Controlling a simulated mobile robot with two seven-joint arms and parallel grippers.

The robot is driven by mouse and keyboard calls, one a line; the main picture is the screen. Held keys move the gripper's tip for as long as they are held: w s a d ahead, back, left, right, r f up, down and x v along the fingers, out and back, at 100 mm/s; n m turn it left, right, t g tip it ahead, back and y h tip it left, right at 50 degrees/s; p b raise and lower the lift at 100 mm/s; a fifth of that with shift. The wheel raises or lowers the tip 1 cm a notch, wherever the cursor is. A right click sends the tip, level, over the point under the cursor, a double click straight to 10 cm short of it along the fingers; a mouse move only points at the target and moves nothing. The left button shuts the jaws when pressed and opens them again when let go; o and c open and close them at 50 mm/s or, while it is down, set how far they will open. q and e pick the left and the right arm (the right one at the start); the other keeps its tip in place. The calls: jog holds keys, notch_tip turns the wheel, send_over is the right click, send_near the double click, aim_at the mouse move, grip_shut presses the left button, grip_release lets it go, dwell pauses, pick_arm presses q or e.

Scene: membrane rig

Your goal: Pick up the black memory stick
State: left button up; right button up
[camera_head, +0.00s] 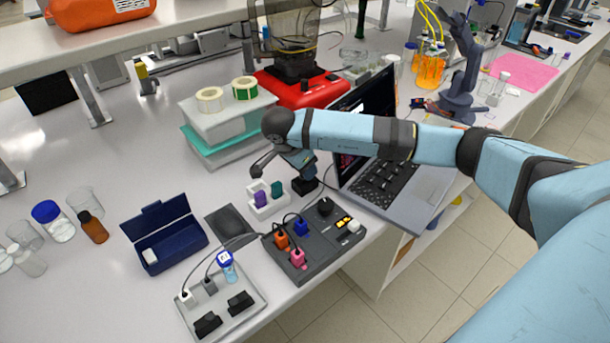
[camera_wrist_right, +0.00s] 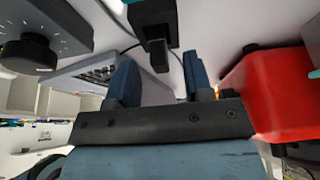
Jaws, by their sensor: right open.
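My right gripper (camera_head: 284,168) reaches over the bench from the right, beside the laptop's left edge. In the right wrist view its two blue fingers (camera_wrist_right: 161,82) are spread apart with nothing between their tips. A black upright piece (camera_head: 305,186) stands just below the gripper in the head view. A black block with a narrower end (camera_wrist_right: 155,35) shows beyond the fingers in the wrist view, apart from them. It looks like the black memory stick, but the gripper partly hides this spot in the head view and I cannot be sure. My left gripper is out of view.
Close by are the open laptop (camera_head: 390,195), a white holder (camera_head: 268,208) with purple and green sticks, and a dark panel (camera_head: 316,250) with a knob and cables. A red machine (camera_head: 300,88) stands behind. A navy case (camera_head: 165,240) and grey tray (camera_head: 222,305) lie front left.

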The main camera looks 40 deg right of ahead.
jog(key=shift+d+f, duration=0.3)
jog(key=shift+f, duration=0.35)
jog(key=shift+d+f, duration=0.1)
jog(key=shift+f, duration=0.15)
grip_shut()
jog(key=shift+r, duration=0.15)
